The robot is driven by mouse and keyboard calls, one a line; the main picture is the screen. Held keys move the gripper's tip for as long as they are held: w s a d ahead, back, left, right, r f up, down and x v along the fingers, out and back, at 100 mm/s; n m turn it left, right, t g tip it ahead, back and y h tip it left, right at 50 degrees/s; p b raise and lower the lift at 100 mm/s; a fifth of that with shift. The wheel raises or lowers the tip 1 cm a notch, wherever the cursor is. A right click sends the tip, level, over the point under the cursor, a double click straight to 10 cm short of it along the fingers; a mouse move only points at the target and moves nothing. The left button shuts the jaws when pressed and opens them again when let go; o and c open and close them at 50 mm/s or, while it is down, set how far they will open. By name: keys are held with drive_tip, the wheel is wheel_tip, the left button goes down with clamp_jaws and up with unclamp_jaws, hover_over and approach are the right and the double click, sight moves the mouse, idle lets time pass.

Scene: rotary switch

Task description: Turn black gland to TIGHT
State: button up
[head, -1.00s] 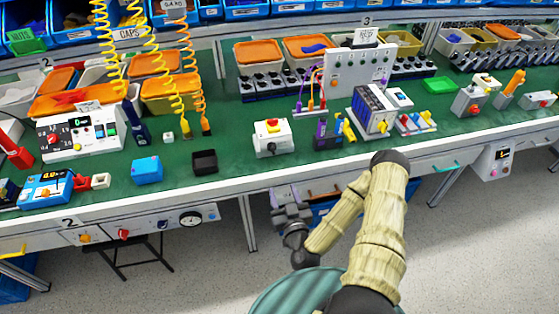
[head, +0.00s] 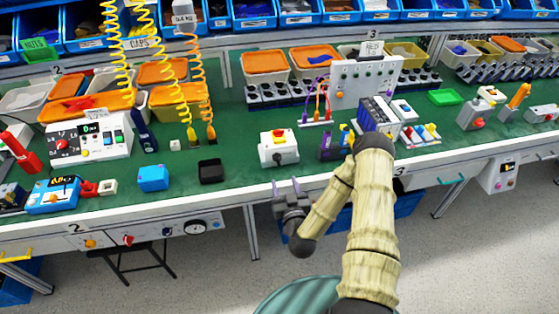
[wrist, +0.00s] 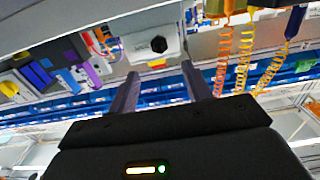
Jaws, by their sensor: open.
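A white box (head: 270,150) with a red button on a yellow plate stands near the bench's front edge in the head view. A dark gland (head: 277,158) is on its front face, too small there to read. In the wrist view the white box (wrist: 150,35) appears upside down, and the black six-sided gland (wrist: 158,44) faces me. No TIGHT mark is readable. My gripper (head: 286,186) is in front of the bench edge, below and apart from the box. In the wrist view my gripper's two fingers (wrist: 160,72) are spread and empty, with the gland roughly between and beyond them.
The green bench (head: 232,170) has a pale front edge that lies between my gripper and the box. A black open box (head: 211,171) and a blue box (head: 153,178) stand to the left.

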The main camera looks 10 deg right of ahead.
sight(278, 160)
drive_tip(key=w+p, duration=0.1)
drive_tip(key=w, duration=0.8)
drive_tip(key=shift+w, duration=0.45)
drive_tip(key=shift+d, duration=0.1)
